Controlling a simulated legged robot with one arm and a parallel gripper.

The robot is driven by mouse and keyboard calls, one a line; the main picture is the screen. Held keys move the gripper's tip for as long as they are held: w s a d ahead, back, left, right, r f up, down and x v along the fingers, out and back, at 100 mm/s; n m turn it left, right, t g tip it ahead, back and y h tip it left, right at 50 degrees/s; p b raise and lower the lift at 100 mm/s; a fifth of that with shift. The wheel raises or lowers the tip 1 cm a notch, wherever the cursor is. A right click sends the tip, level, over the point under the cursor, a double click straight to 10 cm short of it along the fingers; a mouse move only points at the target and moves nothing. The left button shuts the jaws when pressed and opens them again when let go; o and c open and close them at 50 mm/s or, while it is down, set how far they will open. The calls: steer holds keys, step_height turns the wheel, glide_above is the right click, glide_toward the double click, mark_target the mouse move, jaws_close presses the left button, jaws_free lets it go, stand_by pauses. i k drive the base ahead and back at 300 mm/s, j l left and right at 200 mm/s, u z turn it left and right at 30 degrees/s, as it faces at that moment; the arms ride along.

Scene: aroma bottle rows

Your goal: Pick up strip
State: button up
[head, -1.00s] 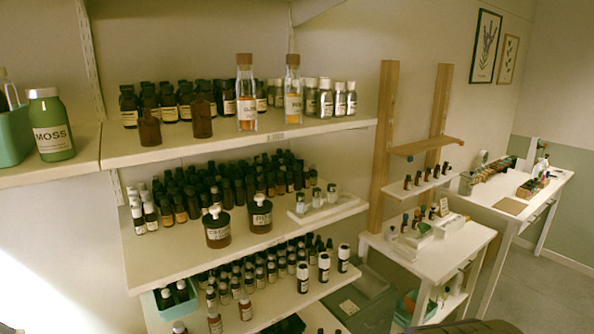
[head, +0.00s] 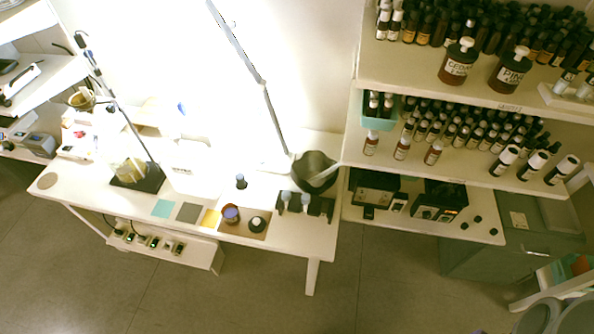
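I cannot make out a strip for certain in the head view. The white work table (head: 100,195) on the left carries small flat squares in teal (head: 163,208), grey (head: 188,212) and yellow (head: 210,218), and a white box-like block (head: 196,180). Any thin paper strip there is too small or too washed out to tell. My gripper is not in view. Grey rounded shapes at the bottom right corner may be part of my arm.
A dark bowl (head: 315,172) stands at the table's right end, near a brown mat (head: 246,222) with small jars. A shelf unit (head: 460,172) with rows of bottles fills the right. A grey cabinet (head: 500,250) stands below it. The floor (head: 300,312) in front is clear.

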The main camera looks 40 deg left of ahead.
mark_target(306, 198)
steer(key=u, duration=2.7)
steer(key=l+u, duration=0.25)
steer(key=l, duration=0.15)
steer(key=k+l+u, duration=0.25)
steer(key=l+u, duration=0.25)
steer(key=l, duration=0.25)
steer(key=k+l+u, duration=0.45)
steer(key=l, duration=0.15)
steer(key=k+l, duration=0.4)
steer(key=l, duration=0.2)
